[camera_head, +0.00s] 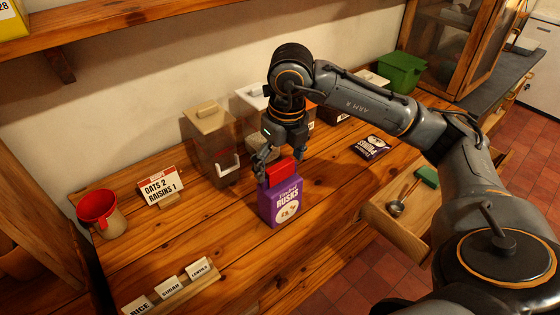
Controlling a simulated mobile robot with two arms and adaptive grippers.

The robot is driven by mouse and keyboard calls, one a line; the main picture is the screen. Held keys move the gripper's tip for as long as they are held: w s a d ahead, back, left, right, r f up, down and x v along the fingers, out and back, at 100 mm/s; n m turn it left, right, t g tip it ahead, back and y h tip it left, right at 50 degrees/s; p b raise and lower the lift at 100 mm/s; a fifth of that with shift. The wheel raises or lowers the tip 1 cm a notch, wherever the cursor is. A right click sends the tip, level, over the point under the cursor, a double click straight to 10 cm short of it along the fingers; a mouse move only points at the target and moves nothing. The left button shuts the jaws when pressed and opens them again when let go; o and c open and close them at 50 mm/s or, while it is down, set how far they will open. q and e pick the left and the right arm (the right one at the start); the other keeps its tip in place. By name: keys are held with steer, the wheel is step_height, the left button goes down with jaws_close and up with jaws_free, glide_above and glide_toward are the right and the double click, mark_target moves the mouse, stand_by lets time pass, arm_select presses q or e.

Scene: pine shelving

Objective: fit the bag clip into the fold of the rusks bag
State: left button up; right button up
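The purple rusks bag (279,207) stands upright on the wooden counter, its printed front facing me. A red bag clip (280,172) is at the bag's top edge, partly hidden by the fingers. I cannot tell whether the fold is inside the clip. My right gripper (279,163) reaches down from above with its fingers on either side of the clip and appears shut on it. My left gripper is not in view.
Several canisters (207,145) stand along the wall behind the bag. A purple packet (364,148) lies right, near an open drawer (398,229) holding a scoop (397,207).

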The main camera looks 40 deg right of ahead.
stand_by(0.3)
step_height(320, 180, up, 12)
steer(key=s, duration=0.1)
steer(key=shift+s, duration=0.25)
